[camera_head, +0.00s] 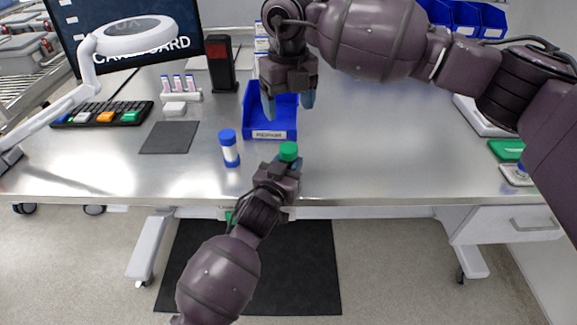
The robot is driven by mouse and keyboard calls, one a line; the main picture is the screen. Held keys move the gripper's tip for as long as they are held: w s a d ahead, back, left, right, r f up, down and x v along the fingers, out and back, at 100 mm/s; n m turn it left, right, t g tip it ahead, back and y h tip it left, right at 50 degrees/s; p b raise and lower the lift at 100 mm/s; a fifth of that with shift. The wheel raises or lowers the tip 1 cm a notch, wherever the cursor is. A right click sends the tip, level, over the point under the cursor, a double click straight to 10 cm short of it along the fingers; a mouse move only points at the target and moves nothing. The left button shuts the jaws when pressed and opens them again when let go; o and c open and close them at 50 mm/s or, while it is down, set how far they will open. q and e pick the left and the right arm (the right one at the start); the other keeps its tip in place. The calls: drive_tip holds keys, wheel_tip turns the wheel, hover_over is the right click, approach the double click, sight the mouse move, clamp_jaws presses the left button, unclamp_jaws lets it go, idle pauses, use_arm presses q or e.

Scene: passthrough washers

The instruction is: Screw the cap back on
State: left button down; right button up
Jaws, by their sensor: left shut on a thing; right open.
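My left gripper (286,165) is near the front edge of the table, shut on a green-capped bottle. The green cap (288,150) shows above the fingers; the gripper hides what is below it, so I cannot tell whether the cap is threaded on. My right gripper (290,103) is open with its fingers pointing down, farther back and above the cap in the picture. It is in front of the blue bin (270,134) and apart from the cap. No object shows between its fingers.
A blue-capped white bottle (229,150) stands upright just left of my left gripper. A dark mat (169,138), a rack of small tubes (180,94) and a keyboard (100,115) are at left. A green-topped item (507,150) lies at right. The middle right tabletop is clear.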

drive_tip(key=shift+r, duration=0.45)
use_arm(q)
drive_tip(key=c, duration=0.7)
unclamp_jaws()
drive_tip(key=v, duration=1.1)
drive_tip(key=shift+f+p, duration=0.1)
drive_tip(key=shift+p, duration=0.25)
use_arm(e)
drive_tip(key=shift+r, duration=0.6)
use_arm(q)
drive_tip(key=shift+w, duration=0.1)
use_arm(e)
drive_tip(key=shift+s, duration=0.1)
